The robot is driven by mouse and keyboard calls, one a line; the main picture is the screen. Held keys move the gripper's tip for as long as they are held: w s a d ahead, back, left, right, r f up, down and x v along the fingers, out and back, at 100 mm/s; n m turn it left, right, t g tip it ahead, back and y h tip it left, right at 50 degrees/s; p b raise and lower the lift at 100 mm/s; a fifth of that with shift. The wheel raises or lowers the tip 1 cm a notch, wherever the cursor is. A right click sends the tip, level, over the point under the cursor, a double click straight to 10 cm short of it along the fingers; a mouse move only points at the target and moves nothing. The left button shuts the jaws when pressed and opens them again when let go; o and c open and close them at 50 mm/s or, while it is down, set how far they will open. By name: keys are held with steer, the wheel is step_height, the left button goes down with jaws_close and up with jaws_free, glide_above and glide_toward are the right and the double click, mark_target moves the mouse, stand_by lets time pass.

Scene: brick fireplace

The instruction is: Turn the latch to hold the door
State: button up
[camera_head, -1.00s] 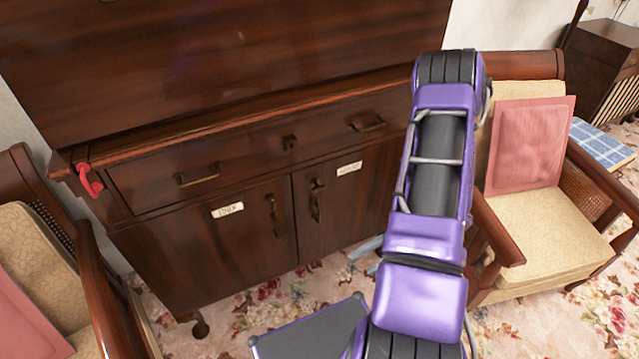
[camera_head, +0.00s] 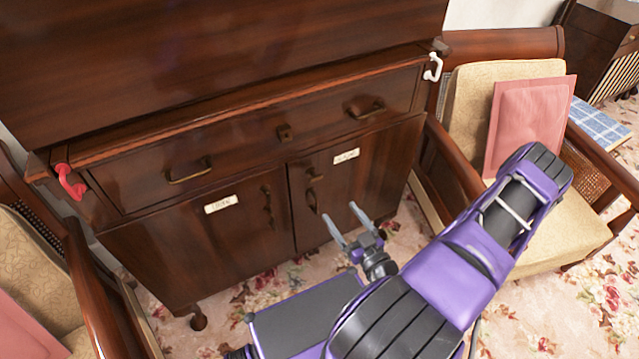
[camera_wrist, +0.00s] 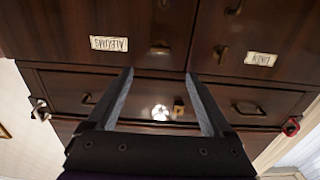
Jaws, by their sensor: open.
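The cabinet's left door (camera_head: 225,235) and right door (camera_head: 365,185) both look closed. A dark latch-like fitting (camera_head: 314,174) sits at the top inner corner of the right door, above a dark handle (camera_head: 311,201). In the wrist view, which is upside down, that fitting (camera_wrist: 160,49) shows near the door's top edge. The left door has a dark handle (camera_head: 268,207). My gripper (camera_head: 350,221) is open and empty, apart from the cabinet, in front of the right door's lower part. Its two fingers (camera_wrist: 158,76) frame the drawer front in the wrist view.
A wide drawer (camera_head: 235,150) with two pulls lies above the doors. A red hook (camera_head: 70,182) and a white hook (camera_head: 433,67) stick out at the cabinet's top corners. Armchairs stand at left (camera_head: 35,255) and right (camera_head: 570,215). Patterned carpet (camera_head: 245,307) lies in front.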

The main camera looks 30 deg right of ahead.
mark_target(317, 180)
steer(key=w, duration=1.2)
steer(key=shift+w+a+b, duration=0.25)
steer(key=shift+w+b, duration=0.05)
steer(key=shift+b, duration=0.05)
jaws_close()
